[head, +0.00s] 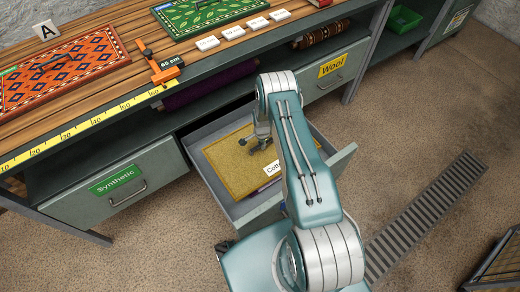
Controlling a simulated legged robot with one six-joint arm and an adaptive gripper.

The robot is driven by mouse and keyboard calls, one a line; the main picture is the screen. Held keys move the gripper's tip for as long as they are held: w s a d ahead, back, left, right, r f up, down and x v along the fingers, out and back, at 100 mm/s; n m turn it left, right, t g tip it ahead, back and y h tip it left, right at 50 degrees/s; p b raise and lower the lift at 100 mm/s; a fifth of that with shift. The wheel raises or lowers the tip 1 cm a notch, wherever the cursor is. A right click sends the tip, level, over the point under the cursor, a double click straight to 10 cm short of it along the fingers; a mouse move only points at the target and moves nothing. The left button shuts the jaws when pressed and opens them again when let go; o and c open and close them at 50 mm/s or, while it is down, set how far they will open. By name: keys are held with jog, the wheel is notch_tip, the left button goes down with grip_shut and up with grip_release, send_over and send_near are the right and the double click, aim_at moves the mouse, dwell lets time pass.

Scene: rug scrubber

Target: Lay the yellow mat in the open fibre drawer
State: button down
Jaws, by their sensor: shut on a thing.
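The yellow mat (228,164) is flat and rectangular, with a white tag reading "Cott…" (272,169) near its right edge. It shows within the walls of the open drawer (342,157). My gripper (256,147) is at the upper right part of the mat and shut on it. My arm hides the mat's right side and part of the drawer. I cannot tell whether the mat touches the drawer floor. A purple thing (261,189) shows at the mat's lower edge.
Closed drawers labelled Synthetic (115,181) and Wool (332,66) flank the open one. The bench top above holds an orange patterned rug (62,72), a green rug (205,14), a yellow ruler (75,130) and an orange gauge (160,65). A floor grate (425,218) lies right.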

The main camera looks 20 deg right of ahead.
aim_at(260, 150)
jog(key=f, duration=0.1)
jog(key=a+f, duration=0.1)
jog(key=f, duration=0.1)
jog(key=shift+f, duration=0.4)
jog(key=shift+f, duration=0.45)
jog(key=c, duration=0.6)
grip_release()
